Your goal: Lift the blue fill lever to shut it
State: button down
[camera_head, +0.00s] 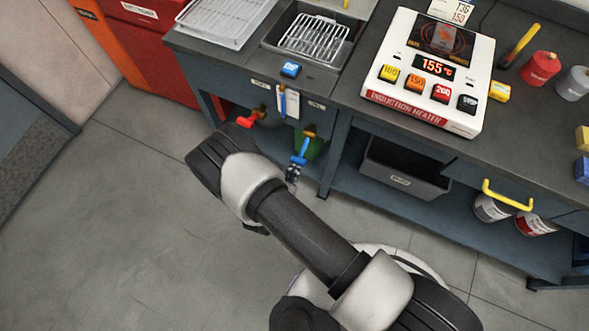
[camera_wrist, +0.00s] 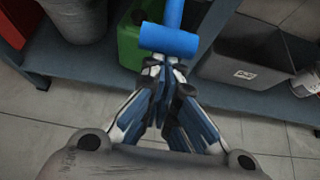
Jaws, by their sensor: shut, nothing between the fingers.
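The blue fill lever (camera_head: 301,151) hangs below the front of the bench, under the quench sink. In the wrist view the lever's blue crossbar end (camera_wrist: 169,41) lies just beyond my fingertips, with its blue stem running up out of the picture. My gripper (camera_wrist: 164,66) is shut with nothing in it, its tips at or just under the crossbar; I cannot tell whether they touch. In the head view my gripper (camera_head: 292,174) is small and partly hidden by my arm, close below the lever.
A red lever (camera_head: 248,119) is left of the blue one. A green can (camera_wrist: 130,42) stands behind the lever. A dark bin (camera_head: 402,172) sits on the lower shelf to the right. The induction heater (camera_head: 429,72) is on the bench. The floor in front is clear.

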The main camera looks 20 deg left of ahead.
notch_tip(320, 180, up, 12)
jog(key=g+p, duration=0.7)
jog(key=p, duration=0.3)
jog(key=shift+w+y, duration=0.2)
jog(key=shift+y, duration=0.1)
jog(key=shift+r, duration=0.1)
jog(key=shift+a, duration=0.1)
